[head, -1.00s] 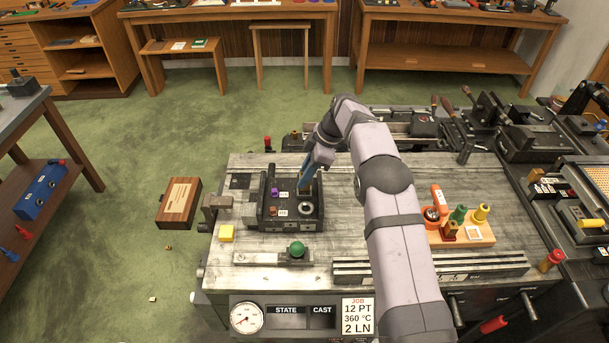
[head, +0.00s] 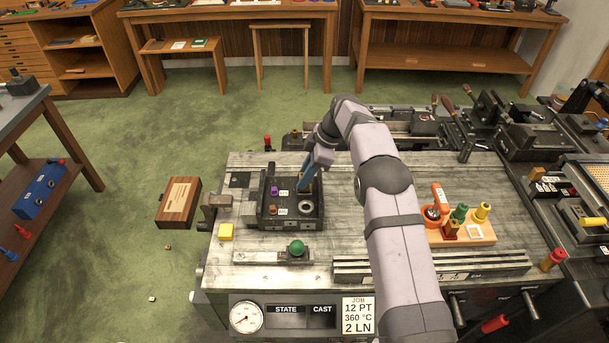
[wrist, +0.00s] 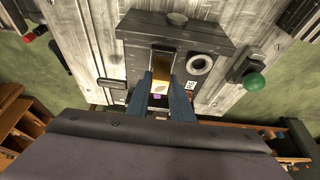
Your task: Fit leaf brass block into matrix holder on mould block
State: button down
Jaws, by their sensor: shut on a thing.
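The dark mould block (head: 290,222) sits on the metal machine top. In the wrist view, my gripper (wrist: 161,92) has its two blue fingers shut on a brass block (wrist: 160,87) with a leaf mark on its face. The brass block is at a channel in the mould block (wrist: 195,38). I cannot tell how deep it sits or whether it touches the holder. In the head view, my gripper (head: 307,186) is at the block's back right, and the brass piece is mostly hidden by the fingers.
A wooden stand (head: 478,234) holds several coloured pieces at right.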

jog(key=shift+f+b, duration=0.6)
jog(key=shift+f, duration=0.3)
jog(key=c, duration=1.5)
grip_release()
jog(key=shift+b+v, duration=1.2)
jog(key=shift+v, duration=2.5)
